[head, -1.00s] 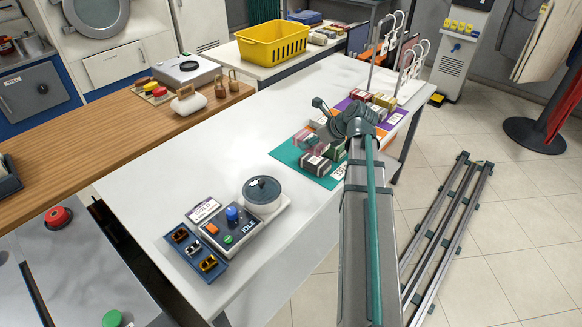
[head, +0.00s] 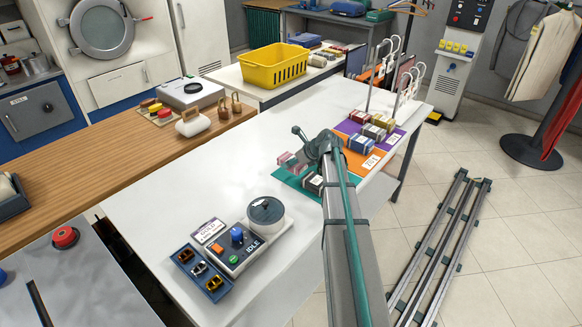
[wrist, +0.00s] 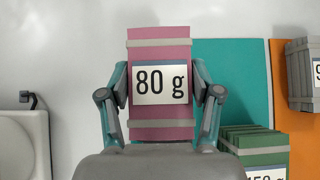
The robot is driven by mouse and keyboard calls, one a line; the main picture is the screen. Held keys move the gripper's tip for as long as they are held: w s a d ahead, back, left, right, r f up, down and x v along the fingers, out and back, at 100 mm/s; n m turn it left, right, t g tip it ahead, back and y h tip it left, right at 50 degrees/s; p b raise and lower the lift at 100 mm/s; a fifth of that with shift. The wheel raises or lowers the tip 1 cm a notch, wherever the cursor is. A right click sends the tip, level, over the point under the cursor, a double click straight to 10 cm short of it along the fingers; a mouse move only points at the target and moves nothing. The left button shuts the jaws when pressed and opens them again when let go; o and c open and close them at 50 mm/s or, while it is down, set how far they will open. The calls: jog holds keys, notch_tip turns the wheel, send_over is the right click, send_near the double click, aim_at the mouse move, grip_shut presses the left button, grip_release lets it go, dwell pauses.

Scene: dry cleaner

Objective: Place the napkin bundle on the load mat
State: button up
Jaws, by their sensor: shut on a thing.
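My gripper (wrist: 160,88) is shut on a pink bundle (wrist: 160,52) with pale bands and an "80 g" label, one finger on each side. In the head view, the pink bundle (head: 289,160) shows just left of my arm's end, by the back left edge of a teal mat (head: 289,177). In the wrist view, it overlaps the left edge of the teal mat (wrist: 232,75) and the bare white table. Its height above the table is hard to tell. No mat label that I can read says load.
A green bundle (wrist: 255,145) lies on the teal mat. Orange (head: 377,161) and purple (head: 349,126) mats with more bundles lie behind. The table left of the teal mat is clear.

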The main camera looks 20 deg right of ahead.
aim_at(291, 174)
jog(key=shift+w+f+p, duration=0.3)
jog(key=shift+w+f, duration=0.45)
jog(key=shift+f, duration=0.2)
jog(key=shift+f+p, duration=0.45)
jog(key=shift+f, duration=0.9)
jog(key=shift+s, duration=0.1)
jog(key=o, duration=1.3)
jog(key=shift+f, duration=0.15)
jog(key=b+v, duration=0.2)
jog(key=v, duration=1)
